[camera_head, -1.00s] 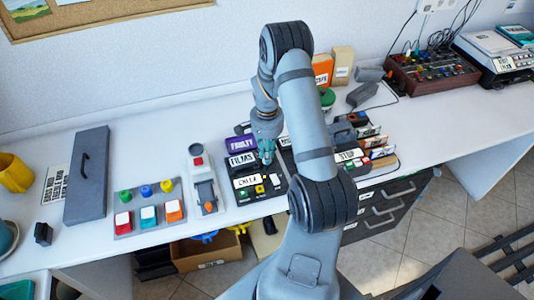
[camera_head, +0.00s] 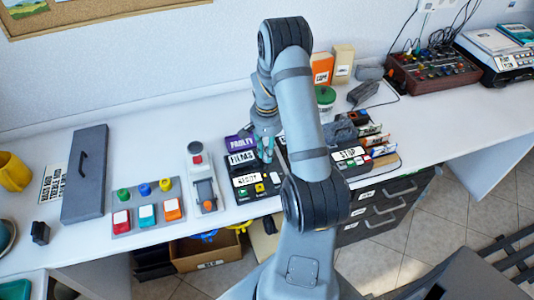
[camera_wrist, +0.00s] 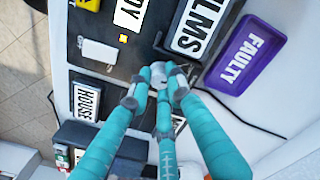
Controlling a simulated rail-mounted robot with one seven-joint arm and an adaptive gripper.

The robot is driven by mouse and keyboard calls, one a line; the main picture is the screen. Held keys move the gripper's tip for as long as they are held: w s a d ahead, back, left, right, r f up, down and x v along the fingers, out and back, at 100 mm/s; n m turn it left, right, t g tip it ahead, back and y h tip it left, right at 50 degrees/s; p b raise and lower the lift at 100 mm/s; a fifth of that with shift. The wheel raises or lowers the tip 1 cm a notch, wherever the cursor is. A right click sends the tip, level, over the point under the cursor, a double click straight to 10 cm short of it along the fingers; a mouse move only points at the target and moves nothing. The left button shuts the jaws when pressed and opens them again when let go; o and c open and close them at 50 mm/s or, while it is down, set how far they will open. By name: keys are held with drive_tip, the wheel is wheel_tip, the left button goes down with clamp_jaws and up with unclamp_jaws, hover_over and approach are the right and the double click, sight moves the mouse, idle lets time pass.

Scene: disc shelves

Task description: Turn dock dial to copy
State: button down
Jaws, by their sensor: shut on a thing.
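The dock is a dark unit (camera_head: 271,198) on the bench, with a FILMS label (camera_head: 242,158) and a white label below it. In the wrist view the dock (camera_wrist: 140,58) shows that label ending in "DY" (camera_wrist: 130,12), a small yellow square (camera_wrist: 123,38) and a white block (camera_wrist: 97,50). My gripper (camera_wrist: 160,76) has its teal fingers shut around a pale grey dial (camera_wrist: 158,70) at the dock's edge near the FILMS label. The fingers hide most of the dial, so its pointer cannot be read. In the head view my gripper (camera_head: 265,150) is over the dock.
A purple FAULTY tray (camera_wrist: 240,52) lies close beside the fingers. A HOUSE label (camera_wrist: 87,101) is on the other side. Left of the dock stand a slider unit (camera_head: 203,185) and a panel of coloured buttons (camera_head: 147,208). A STOP unit (camera_head: 350,160) is to the right.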

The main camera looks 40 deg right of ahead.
drive_tip(key=n+b, duration=0.1)
drive_tip(key=n, duration=0.3)
drive_tip(key=shift+n, duration=0.4)
idle(0.4)
drive_tip(key=c, duration=1.9)
unclamp_jaws()
drive_tip(key=shift+o, duration=0.2)
drive_tip(key=shift+r, duration=0.1)
drive_tip(key=shift+r, duration=4)
drive_tip(key=shift+f, duration=0.1)
